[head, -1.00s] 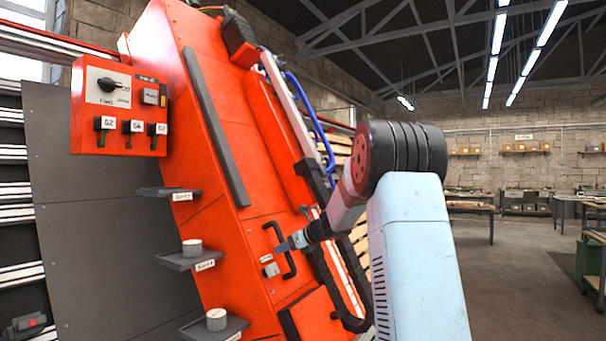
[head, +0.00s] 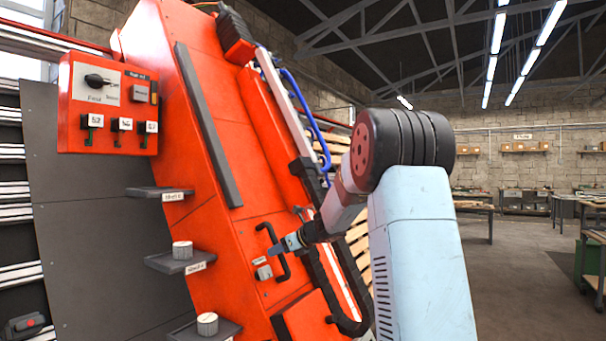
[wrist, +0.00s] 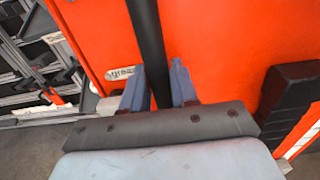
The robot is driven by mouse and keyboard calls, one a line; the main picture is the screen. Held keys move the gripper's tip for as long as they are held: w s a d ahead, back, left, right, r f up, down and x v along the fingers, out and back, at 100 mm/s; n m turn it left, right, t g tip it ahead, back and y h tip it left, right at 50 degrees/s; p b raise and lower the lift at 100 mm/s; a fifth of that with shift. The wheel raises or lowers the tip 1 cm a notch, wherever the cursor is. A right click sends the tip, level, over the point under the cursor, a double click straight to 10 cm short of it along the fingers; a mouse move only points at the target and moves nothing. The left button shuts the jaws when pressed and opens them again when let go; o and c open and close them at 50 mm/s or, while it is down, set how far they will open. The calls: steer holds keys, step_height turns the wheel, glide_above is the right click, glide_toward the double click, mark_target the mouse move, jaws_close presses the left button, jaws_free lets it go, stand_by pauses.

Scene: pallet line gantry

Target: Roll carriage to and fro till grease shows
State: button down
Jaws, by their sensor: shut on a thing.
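The tall orange-red carriage (head: 215,130) leans across the middle of the head view. My gripper (head: 281,247) is at its lower right face, shut on the upright black bar handle (head: 287,267). In the wrist view the dark handle (wrist: 148,40) runs between the two blue-grey fingers of my gripper (wrist: 158,88). A pale label (wrist: 121,73) beside it reads "grea...", its end hidden by a finger. A small pale fitting (head: 263,272) sits left of the handle in the head view. I cannot make out any grease on it.
A red control box (head: 108,105) with a knob and labelled switches is at upper left. Small dark shelves (head: 158,193) stick out below it, two bearing round pale pieces (head: 182,250). Open floor (head: 520,270) lies right.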

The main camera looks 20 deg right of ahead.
mark_target(258, 258)
steer(key=shift+s+a, duration=0.55)
steer(key=shift+a, duration=0.2)
steer(key=shift+s+a, duration=0.55)
steer(key=shift+a, duration=0.15)
steer(key=shift+a+f, duration=0.1)
steer(key=shift+a, duration=0.05)
steer(key=shift+s+a+f, duration=0.1)
steer(key=shift+s+a, duration=0.1)
steer(key=shift+a, duration=0.1)
steer(key=shift+s+a, duration=0.1)
steer(key=shift+d, duration=0.2)
